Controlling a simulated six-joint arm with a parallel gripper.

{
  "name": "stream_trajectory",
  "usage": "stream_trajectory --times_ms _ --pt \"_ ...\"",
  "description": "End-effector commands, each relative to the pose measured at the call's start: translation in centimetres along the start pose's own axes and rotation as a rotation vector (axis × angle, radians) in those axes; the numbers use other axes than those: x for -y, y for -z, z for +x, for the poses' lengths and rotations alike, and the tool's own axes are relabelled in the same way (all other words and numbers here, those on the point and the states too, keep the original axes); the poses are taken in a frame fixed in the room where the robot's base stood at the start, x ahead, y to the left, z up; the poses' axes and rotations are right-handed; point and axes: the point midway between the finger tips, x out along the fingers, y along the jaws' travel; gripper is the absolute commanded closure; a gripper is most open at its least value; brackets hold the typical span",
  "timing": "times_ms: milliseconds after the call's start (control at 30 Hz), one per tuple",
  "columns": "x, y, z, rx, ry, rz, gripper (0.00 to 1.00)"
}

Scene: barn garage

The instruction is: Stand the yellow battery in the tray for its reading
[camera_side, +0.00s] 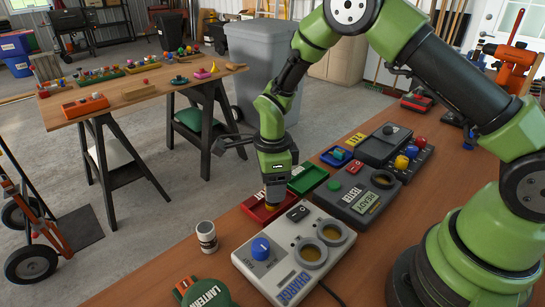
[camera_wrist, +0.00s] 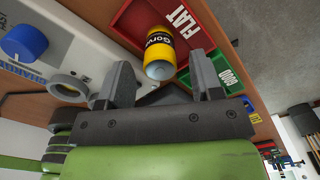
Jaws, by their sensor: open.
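The yellow battery (camera_wrist: 160,52), with a black label band, appears to stand upright in the red tray (camera_wrist: 130,48) marked FLAT. In the side view the red tray (camera_side: 250,210) is partly hidden by my gripper (camera_side: 273,182), which points down over it. In the wrist view my gripper (camera_wrist: 162,78) is open, its fingers spread either side of the battery's near end, with no visible contact. The green tray (camera_side: 308,178), marked GOOD in the wrist view (camera_wrist: 225,76), is beside the red one. The tester (camera_side: 350,190) has a screen that seems to say READY.
A pale charger (camera_side: 270,262) with a blue knob and two round wells stands in front of the red tray. A white jar (camera_side: 206,237) and a green lantern (camera_side: 203,292) are at left. A blue tray (camera_side: 337,157) and dark devices (camera_side: 384,145) stand farther back.

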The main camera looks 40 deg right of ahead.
Motion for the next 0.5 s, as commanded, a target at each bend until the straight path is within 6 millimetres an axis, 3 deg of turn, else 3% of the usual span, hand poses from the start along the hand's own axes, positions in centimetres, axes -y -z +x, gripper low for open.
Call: stream_trajectory --times_ms 300,500 --pt "0.0 0.0 -7.0 0.004 0.005 0.000 0.40" --pt "0.0 0.0 -9.2 0.001 0.002 -0.001 0.40"
